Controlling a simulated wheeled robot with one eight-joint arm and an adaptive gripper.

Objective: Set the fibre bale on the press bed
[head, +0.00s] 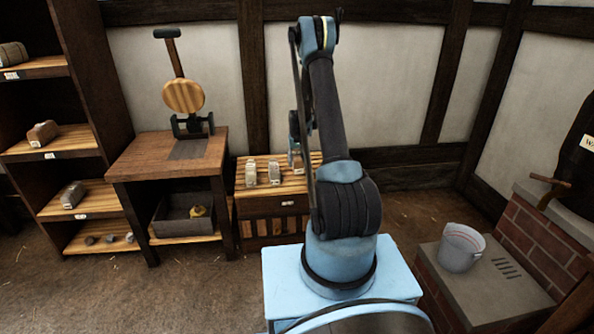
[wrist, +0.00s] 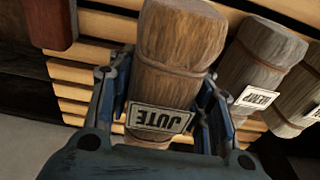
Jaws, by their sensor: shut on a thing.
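A fibre bale labelled JUTE (wrist: 172,75) is between the fingers of my gripper (wrist: 155,88), which is shut on its sides, in the wrist view. In the head view my arm mostly hides the gripper, and part of the held bale (head: 297,160) shows at the slatted stand (head: 262,203). I cannot tell whether it is clear of the slats. The press stands on a wooden table left of the stand. Its dark flat bed (head: 188,149) is bare, below a round wooden disc (head: 183,96) and a lever.
Two more bales (head: 251,172) (head: 274,172) stand on the slatted stand; one is labelled HEMP (wrist: 262,62) in the wrist view. A shelf rack (head: 75,140) with bales is at far left. A grey bin (head: 183,217) sits under the press table. A bucket (head: 461,248) stands right.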

